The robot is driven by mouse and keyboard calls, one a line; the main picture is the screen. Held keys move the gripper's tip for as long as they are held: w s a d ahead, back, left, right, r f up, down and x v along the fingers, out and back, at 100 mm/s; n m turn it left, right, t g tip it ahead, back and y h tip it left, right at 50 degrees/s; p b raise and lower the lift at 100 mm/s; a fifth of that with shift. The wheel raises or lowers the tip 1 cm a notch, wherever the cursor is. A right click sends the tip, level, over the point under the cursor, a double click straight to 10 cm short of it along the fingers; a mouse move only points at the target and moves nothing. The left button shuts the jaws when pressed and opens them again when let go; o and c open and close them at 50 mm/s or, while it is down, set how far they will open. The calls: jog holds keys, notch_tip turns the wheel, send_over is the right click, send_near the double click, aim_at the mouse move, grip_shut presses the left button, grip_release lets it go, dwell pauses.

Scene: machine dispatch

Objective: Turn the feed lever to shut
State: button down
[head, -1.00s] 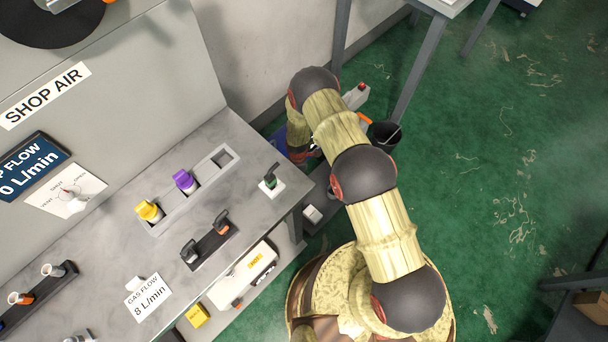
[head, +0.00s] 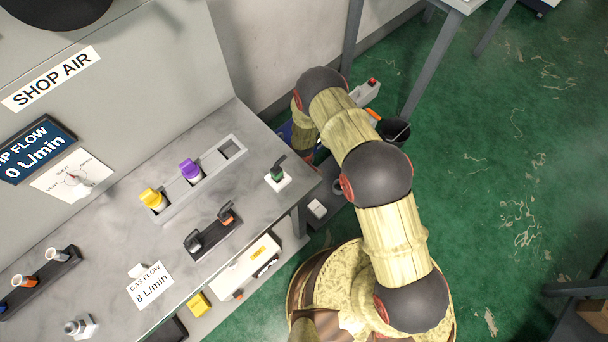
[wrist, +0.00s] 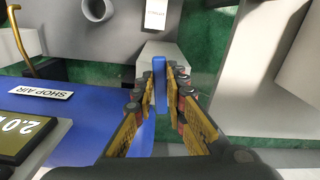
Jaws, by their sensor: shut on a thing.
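My gripper (wrist: 161,90) shows in the wrist view with its two fingers closed on a narrow upright blue bar (wrist: 158,68). The bar looks like the handle of the feed lever. A pale grey block (wrist: 165,52) lies just behind the bar. A large blue surface (wrist: 92,120) is below and left of the fingers. In the head view my arm hides the gripper and the lever; only a bit of blue (head: 286,131) shows beside the arm. I cannot tell the lever's angle against any marking.
The grey bench (head: 115,222) holds yellow (head: 153,198) and purple (head: 190,170) knobbed parts and a green-based part (head: 278,173). A black bin (head: 395,131) stands beyond my arm. Green floor at right is mostly clear.

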jog(key=shift+s+a+m, duration=0.25)
jog(key=shift+m, duration=0.65)
jog(key=c, duration=1.8)
grip_release()
jog(key=shift+r, duration=0.1)
notch_tip(320, 180, up, 12)
